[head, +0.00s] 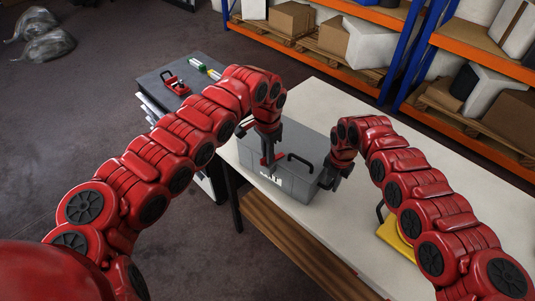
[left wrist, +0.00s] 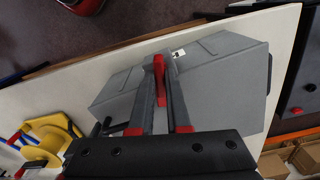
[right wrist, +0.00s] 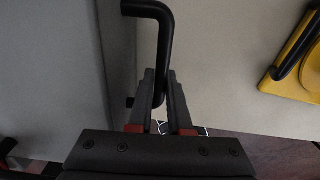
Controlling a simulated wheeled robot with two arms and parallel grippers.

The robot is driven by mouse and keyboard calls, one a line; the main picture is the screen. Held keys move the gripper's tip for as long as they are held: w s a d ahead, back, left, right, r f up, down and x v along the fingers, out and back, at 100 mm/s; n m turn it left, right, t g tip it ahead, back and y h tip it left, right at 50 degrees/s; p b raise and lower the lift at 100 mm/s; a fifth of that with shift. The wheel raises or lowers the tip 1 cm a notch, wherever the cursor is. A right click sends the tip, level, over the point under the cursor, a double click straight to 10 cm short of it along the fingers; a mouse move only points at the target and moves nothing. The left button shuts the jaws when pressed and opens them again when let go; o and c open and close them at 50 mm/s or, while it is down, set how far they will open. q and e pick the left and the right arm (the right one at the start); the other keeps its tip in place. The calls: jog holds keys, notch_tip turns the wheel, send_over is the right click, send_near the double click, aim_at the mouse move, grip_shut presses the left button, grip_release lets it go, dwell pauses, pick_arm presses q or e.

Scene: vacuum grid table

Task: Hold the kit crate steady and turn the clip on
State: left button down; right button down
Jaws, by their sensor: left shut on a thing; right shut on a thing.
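The grey kit crate (head: 300,190) stands closed on the pale table. The red clip (left wrist: 159,72) is at the crate's front upper edge, close to a white label (left wrist: 178,53). My left gripper (head: 267,155) reaches down over the crate and is shut on the clip; its fingers partly hide it. My right gripper (head: 328,180) is at the crate's right end, shut on a black crate handle (right wrist: 158,40). In the right wrist view the handle's bent bar passes between the fingertips. Whether the clip is turned is too small to tell.
A yellow object with a black handle (head: 396,238) lies on the table (head: 355,225) near my right arm. A dark cabinet (head: 160,95) with a red tool (head: 177,86) stands at the left. Loaded shelves (head: 400,75) stand behind.

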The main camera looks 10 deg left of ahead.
pick_arm(q)
jog(key=n, duration=0.3)
jog(key=shift+n, duration=0.4)
jog(key=c, duration=0.9)
grip_release()
jog(key=shift+r, duration=0.15)
notch_tip(320, 180, up, 12)
jog(key=shift+f, duration=0.15)
pick_arm(e)
jog(key=c, duration=0.8)
grip_release()
